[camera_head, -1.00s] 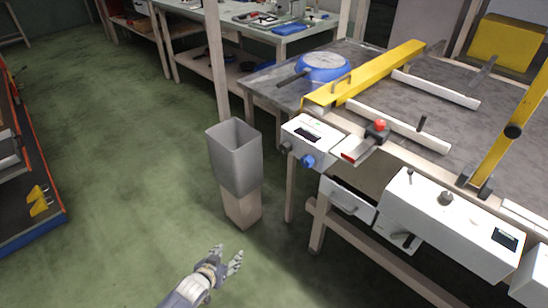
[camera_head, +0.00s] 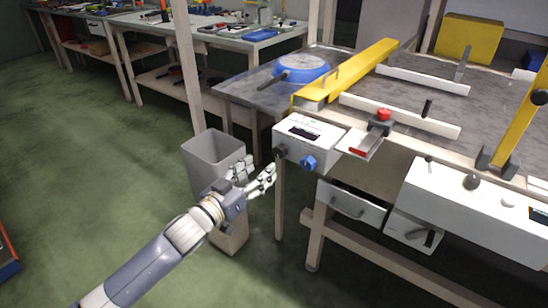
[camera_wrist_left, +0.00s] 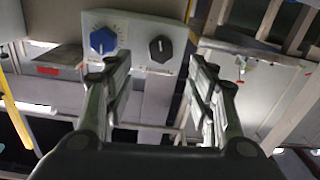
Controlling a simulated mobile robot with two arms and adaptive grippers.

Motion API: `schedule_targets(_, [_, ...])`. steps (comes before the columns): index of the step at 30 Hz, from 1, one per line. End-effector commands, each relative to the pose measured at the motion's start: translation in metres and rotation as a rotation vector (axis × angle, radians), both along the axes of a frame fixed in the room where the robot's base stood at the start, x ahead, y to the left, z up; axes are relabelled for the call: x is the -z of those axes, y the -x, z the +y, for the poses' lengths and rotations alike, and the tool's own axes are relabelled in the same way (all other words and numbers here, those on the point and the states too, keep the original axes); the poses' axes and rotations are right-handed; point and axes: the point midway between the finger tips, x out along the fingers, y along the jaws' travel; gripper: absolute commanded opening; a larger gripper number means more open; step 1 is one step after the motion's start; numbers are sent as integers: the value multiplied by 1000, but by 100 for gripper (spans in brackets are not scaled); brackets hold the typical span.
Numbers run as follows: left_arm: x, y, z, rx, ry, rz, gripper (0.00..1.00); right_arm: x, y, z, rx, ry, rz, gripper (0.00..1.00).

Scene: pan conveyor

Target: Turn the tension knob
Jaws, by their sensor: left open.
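A white control box (camera_head: 312,137) at the table's front left corner has a blue knob (camera_head: 309,163) and a black knob (camera_head: 280,154) on its front face. I cannot tell from any label which is the tension knob. My left gripper (camera_head: 257,171) is open and empty, just in front of and slightly below the black knob, apart from it. In the left wrist view, the black knob (camera_wrist_left: 160,48) shows between the open fingers (camera_wrist_left: 161,66), and the blue knob (camera_wrist_left: 102,40) with a dial scale lies near the left finger. My right gripper is out of view.
A red-handled slide (camera_head: 365,143) sits right of the box. A yellow bar (camera_head: 360,70) and blue pan (camera_head: 302,68) are on the table. A drawer (camera_head: 350,203) is below.

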Motion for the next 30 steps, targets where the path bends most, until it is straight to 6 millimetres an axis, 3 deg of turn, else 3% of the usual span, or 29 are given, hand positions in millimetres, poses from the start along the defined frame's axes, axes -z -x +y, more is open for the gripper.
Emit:
schedule_targets(6, [1, -36, -25, -1, 0, -2, 51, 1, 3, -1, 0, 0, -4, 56])
schedule_targets(12, [1, -59, -40, -1, 1, -1, 51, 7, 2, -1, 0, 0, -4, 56])
schedule_targets(26, [0, -70, -48, -1, -1, 0, 51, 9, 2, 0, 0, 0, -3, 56])
schedule_targets(30, [1, -70, -48, -1, -1, 0, 24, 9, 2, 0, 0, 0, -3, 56])
